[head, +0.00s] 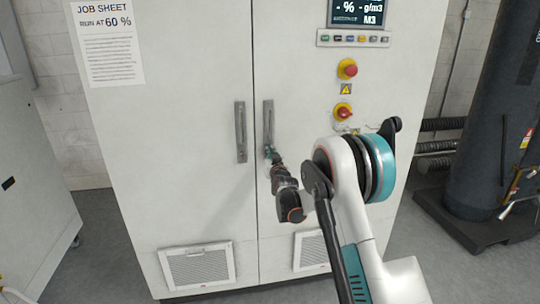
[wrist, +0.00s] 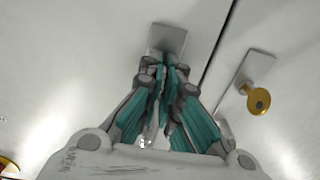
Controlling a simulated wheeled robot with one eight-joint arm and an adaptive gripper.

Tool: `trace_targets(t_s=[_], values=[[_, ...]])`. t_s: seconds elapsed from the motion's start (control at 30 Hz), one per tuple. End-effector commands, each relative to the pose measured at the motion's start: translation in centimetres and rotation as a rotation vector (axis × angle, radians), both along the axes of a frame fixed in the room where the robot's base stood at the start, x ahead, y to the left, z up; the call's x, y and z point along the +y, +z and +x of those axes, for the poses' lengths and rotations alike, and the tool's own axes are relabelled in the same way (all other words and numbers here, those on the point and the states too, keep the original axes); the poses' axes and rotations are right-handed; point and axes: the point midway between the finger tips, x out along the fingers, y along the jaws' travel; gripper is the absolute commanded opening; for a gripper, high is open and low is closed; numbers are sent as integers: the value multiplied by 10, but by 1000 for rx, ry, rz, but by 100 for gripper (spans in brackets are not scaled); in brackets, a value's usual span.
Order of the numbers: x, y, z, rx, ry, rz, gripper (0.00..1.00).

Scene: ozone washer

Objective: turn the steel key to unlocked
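My gripper (wrist: 166,62) reaches the right-hand cabinet door, at the lower end of the upright steel plate (head: 268,118). In the wrist view its two fingers come close together right at a grey lock plate (wrist: 167,36). They look shut on the steel key, which is hidden between and behind them. How far the key is turned cannot be seen. In the head view my gripper (head: 272,154) is small and partly covered by my own wrist.
A brass key (wrist: 258,97) sits in another plate across the door seam, close beside my gripper. Two red knobs, upper (head: 347,69) and lower (head: 343,112), are on the right door, above my arm. Vents (head: 198,267) are low on the doors. A dark tank (head: 495,130) stands at right.

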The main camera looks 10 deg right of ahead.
Motion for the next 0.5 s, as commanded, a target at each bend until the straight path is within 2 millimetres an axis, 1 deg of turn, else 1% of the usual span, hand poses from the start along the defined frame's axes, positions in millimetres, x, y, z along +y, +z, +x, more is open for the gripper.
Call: trace_targets(t_s=[0.27,0.5], values=[[0,0,0,0,0,75,0],[-1,0,0,0,-1,250,0]])
